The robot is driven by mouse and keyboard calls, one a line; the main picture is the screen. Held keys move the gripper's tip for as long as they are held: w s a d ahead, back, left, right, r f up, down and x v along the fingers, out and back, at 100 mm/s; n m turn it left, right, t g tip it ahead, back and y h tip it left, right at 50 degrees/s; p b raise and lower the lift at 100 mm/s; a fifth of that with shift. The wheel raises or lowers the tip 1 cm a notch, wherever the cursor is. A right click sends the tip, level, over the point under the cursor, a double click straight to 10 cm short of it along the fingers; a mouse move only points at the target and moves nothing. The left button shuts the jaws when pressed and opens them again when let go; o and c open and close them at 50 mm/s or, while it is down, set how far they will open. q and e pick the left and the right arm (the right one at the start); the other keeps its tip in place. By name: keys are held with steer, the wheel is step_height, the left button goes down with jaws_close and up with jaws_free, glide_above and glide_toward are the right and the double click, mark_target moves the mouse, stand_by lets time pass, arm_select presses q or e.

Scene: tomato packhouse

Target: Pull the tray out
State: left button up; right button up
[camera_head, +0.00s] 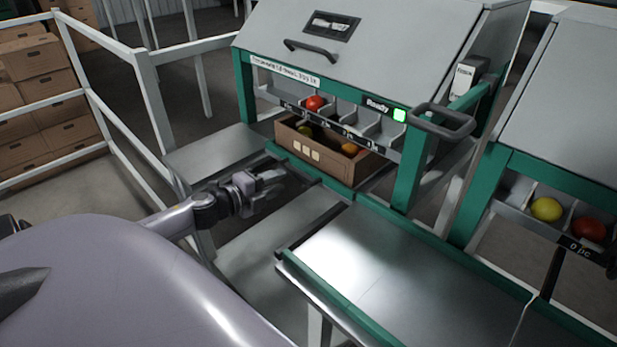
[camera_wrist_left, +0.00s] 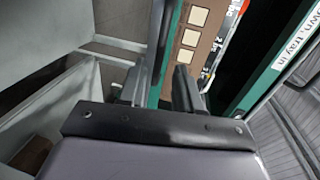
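The tray is a brown cardboard box (camera_head: 313,157) with several pale squares on its front, set under the compartments of the grey and green machine (camera_head: 365,40). It holds a few red, orange and greenish tomatoes. In the left wrist view the tray's front (camera_wrist_left: 207,20) shows beyond the fingers. My left gripper (camera_head: 272,184) is in front of the tray, at its left, apart from it. In the left wrist view the left gripper (camera_wrist_left: 158,90) has its two fingers spread with nothing between them. My right gripper is not seen.
A large handle (camera_head: 442,121) sticks out at the machine's right, near a lit green "Ready" sign (camera_head: 399,114). A metal table (camera_head: 375,265) stands in front. White railings (camera_head: 152,95) and stacked boxes (camera_head: 40,60) are at the left. A second station (camera_head: 570,110) stands right.

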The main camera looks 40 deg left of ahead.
mark_target(293, 176)
arm_select(q)
steer(key=shift+b+x, duration=0.35)
steer(key=shift+x, duration=3)
jaws_close()
